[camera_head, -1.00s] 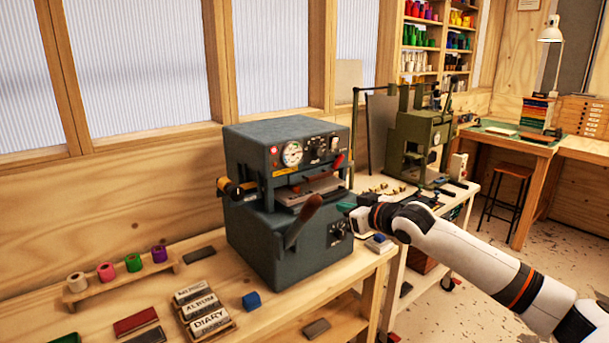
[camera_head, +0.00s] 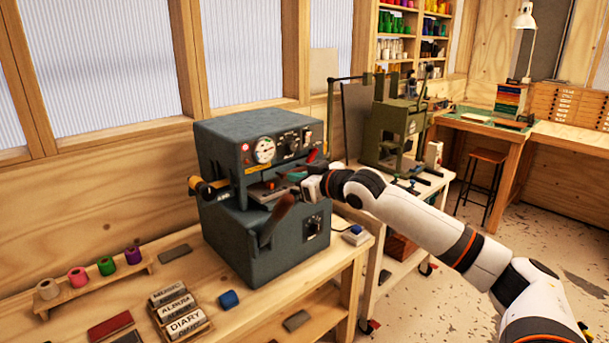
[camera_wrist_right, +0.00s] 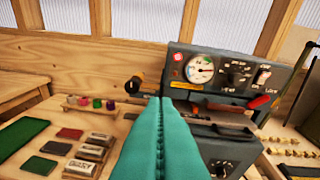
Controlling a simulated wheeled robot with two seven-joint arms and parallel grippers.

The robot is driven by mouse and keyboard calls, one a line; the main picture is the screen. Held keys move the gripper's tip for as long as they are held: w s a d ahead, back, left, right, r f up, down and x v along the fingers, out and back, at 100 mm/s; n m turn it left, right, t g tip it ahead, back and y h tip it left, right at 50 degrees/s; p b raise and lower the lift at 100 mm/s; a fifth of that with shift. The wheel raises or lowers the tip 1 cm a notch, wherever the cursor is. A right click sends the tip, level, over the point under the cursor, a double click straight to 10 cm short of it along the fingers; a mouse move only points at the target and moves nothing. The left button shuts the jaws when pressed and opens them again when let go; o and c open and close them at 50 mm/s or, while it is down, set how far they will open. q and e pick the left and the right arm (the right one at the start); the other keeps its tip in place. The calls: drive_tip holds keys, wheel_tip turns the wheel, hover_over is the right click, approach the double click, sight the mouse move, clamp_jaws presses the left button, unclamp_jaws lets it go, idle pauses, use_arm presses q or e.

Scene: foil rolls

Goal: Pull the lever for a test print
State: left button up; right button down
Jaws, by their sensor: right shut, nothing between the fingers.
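The dark grey foil press (camera_head: 248,215) stands on the wooden bench; it also shows in the right wrist view (camera_wrist_right: 235,150). Its brown lever handle (camera_head: 277,217) slants up from the front in the head view. A smaller red handle (camera_head: 312,156) sits at the press's right side and shows in the wrist view (camera_wrist_right: 262,101). My right gripper (camera_head: 296,177) is at the press's front opening, above and right of the brown lever, apart from it. In the wrist view its teal fingers (camera_wrist_right: 160,108) are together and empty, and they cover part of the press front.
A foil roll (camera_head: 206,187) sticks out of the press's left side. A green machine (camera_head: 394,138) stands on a cart behind my right arm.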

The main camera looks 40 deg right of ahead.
sight(289, 198)
drive_tip(key=p+x, duration=0.2)
drive_tip(key=x, duration=0.4)
drive_tip(key=shift+w+r, duration=0.15)
drive_tip(key=shift+s+d+f+p, duration=0.1)
drive_tip(key=shift+s+f+p, duration=0.15)
drive_tip(key=shift+s+f, duration=0.25)
drive_tip(key=shift+s+d+f+p, duration=0.1)
drive_tip(key=shift+s+f+p, duration=0.15)
drive_tip(key=shift+f, duration=0.35)
drive_tip(key=shift+s+d+f, duration=0.15)
drive_tip(key=shift+s+f, duration=0.4)
drive_tip(key=shift+f, duration=0.15)
